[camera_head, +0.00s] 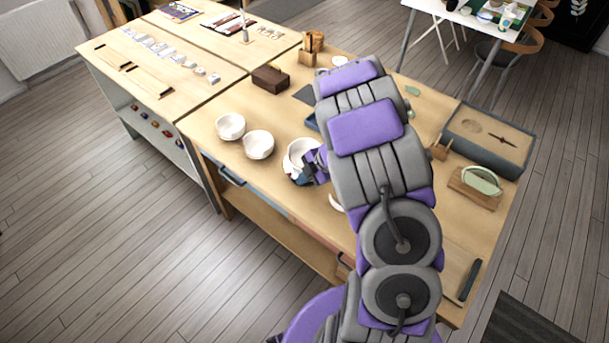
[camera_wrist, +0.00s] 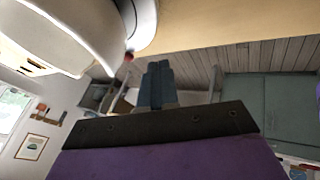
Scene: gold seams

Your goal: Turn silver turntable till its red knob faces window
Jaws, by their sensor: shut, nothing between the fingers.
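A white bowl (camera_head: 299,151) sits near the table's front edge in the head view, next to my gripper (camera_head: 312,170). In the wrist view the bowl (camera_wrist: 65,35) fills the upper left. The silver turntable (camera_wrist: 145,22) shows as a pale curved rim beside and under the bowl. Its small red knob (camera_wrist: 128,57) is at the rim, just left of my fingertips (camera_wrist: 158,66) in the picture. My fingers are shut together and empty. I cannot tell whether they touch the knob. A window (camera_wrist: 12,118) shows at the far left of the wrist view. In the head view the knob is hidden.
Two more white bowls (camera_head: 258,144) stand left of my gripper on the wooden table (camera_head: 215,112). A dark box (camera_head: 270,79) is behind them. A grey tray (camera_head: 489,139) and a green piece on a wooden stand (camera_head: 475,188) are at the right. My arm covers the table's middle.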

